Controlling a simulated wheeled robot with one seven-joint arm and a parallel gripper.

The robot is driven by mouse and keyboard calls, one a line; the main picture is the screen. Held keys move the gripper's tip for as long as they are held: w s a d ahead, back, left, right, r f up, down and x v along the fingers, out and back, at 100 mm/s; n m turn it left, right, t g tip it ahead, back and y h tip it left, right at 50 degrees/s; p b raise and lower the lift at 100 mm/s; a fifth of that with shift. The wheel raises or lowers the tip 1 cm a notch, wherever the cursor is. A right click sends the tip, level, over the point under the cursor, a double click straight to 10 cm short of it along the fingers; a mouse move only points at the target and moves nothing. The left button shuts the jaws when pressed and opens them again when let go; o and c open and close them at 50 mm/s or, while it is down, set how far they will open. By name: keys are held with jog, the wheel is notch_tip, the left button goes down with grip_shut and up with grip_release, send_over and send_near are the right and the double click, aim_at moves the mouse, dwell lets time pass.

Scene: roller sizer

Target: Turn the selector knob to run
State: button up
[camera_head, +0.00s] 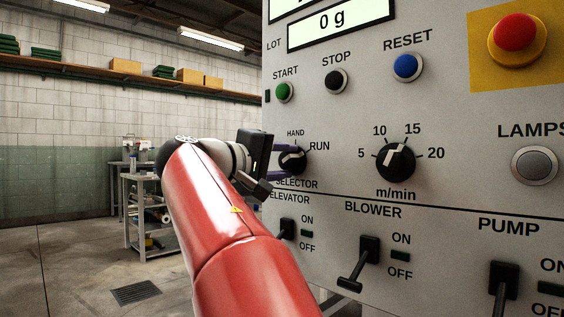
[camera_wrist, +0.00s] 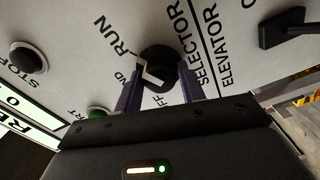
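The selector knob (camera_head: 298,164) is black with a white pointer bar, on the grey panel, with HAND above it and RUN at its upper right. It also shows in the wrist view (camera_wrist: 165,62), where the bar is partly in view; I cannot tell exactly which label it points to. My gripper (camera_head: 284,161) is at the panel, its purple fingers one above and one below the knob. In the wrist view the fingers (camera_wrist: 160,80) stand apart on either side of the knob. Whether they touch it is not clear. The OFF label is partly hidden by my gripper.
The green START button (camera_head: 284,92) is just above the knob, and the black STOP button (camera_head: 336,81) is to the right. The speed knob (camera_head: 395,162) is farther right. The elevator switch (camera_head: 287,229) and protruding blower switch (camera_head: 368,251) are below.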

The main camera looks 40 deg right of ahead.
jog(key=shift+o, duration=1.4)
jog(key=shift+a, duration=0.1)
jog(key=a, duration=0.7)
jog(key=shift+s+a, duration=0.25)
jog(key=shift+a, duration=0.05)
